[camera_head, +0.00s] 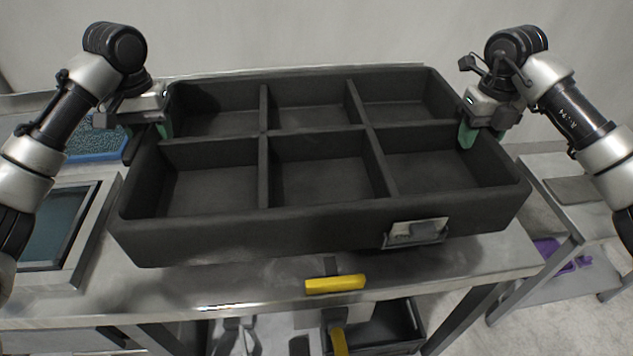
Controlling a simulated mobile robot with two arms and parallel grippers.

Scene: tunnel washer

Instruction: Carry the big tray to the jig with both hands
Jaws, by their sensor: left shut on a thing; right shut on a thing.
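The big tray (318,224) is black, with six empty compartments and a metal label plate (415,234) on its near wall. It fills the middle of the head view, over the metal table. My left gripper (163,122) is shut on the tray's left side wall. My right gripper (468,128) is shut on its right side wall. The tray looks about level; I cannot tell whether its underside touches the table. I do not make out the jig with certainty.
The metal table (230,292) has a yellow-handled thing (335,284) at its front edge. A framed panel (60,232) and a blue tray (97,146) lie at the left. A dark bin (385,325) is below. A lower shelf at the right holds a purple thing (553,256).

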